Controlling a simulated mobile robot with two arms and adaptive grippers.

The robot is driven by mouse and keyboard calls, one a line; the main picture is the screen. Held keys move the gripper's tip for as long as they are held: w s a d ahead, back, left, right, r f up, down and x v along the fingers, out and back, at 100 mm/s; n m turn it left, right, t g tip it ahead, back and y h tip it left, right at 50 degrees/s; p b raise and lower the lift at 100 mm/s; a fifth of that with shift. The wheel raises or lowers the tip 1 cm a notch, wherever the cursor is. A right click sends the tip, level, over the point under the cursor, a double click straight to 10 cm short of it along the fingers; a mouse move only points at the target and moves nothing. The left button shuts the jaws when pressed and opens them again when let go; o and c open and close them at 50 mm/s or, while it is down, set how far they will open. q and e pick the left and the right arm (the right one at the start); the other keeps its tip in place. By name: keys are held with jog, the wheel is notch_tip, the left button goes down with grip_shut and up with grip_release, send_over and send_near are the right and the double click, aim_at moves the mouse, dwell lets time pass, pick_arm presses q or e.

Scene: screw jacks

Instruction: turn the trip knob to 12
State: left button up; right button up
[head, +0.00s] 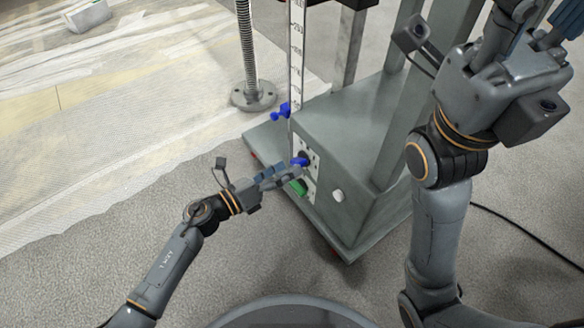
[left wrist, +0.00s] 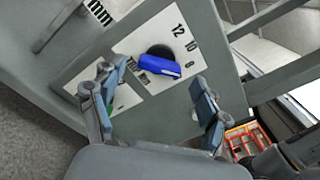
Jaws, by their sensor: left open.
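The blue trip knob (head: 299,161) sits on a white plate on the grey machine housing. In the left wrist view the knob (left wrist: 158,66) is a blue bar on a black round base, with 12, 10 and a partly readable mark to its upper right. The bar lies nearly sideways in the picture, its right end below the 10; I cannot tell the exact setting. My left gripper (head: 289,172) is at the panel, and in its wrist view the open fingers (left wrist: 160,98) are spread either side below the knob, with nothing between them. My right gripper (head: 566,28) is raised at upper right, its fingers partly cut off.
A green part (head: 299,187) is just below the knob, close to the left fingers. A white round button (head: 337,195) is on the adjoining face. A blue clamp (head: 281,111) is on the upright scale (head: 297,60). A threaded screw (head: 247,45) stands behind.

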pick_arm(q)
jog(key=shift+x, duration=1.1)
jog(key=c, duration=1.2)
jog(key=shift+o, duration=0.2)
